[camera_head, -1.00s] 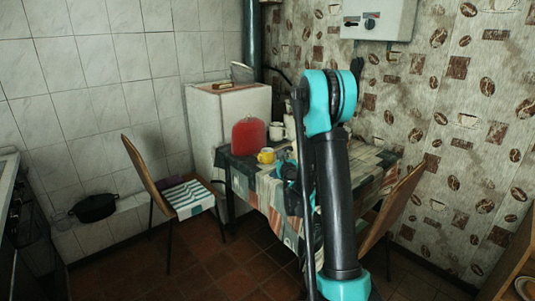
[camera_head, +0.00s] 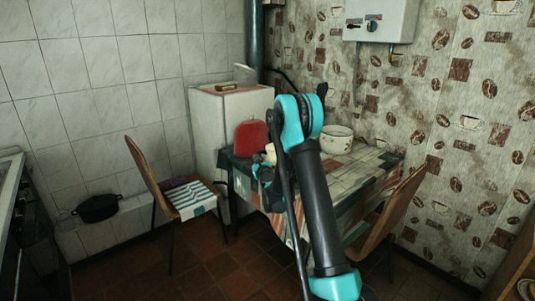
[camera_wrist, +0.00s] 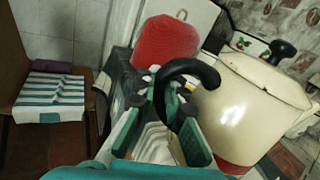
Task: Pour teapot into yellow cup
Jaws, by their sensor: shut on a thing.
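The teapot (camera_wrist: 250,112), cream enamel with a dark red lower edge, fills the right of the wrist view. It has a black lid knob and a curved black handle (camera_wrist: 187,68). My gripper (camera_wrist: 168,98) is shut on this handle, with the pot body to the right of the fingers. In the head view my gripper (camera_head: 262,174) is at the left end of the table, partly behind my arm. The teapot shows there only as a small pale patch, mostly hidden. I cannot make out the yellow cup in either current view.
A red rounded object (camera_head: 250,136) stands at the table's back left, also in the wrist view (camera_wrist: 165,42). A white pot (camera_head: 337,139) stands behind my arm on the table (camera_head: 350,175). Chairs stand left (camera_head: 165,185) and right (camera_head: 395,215). The table's right part looks clear.

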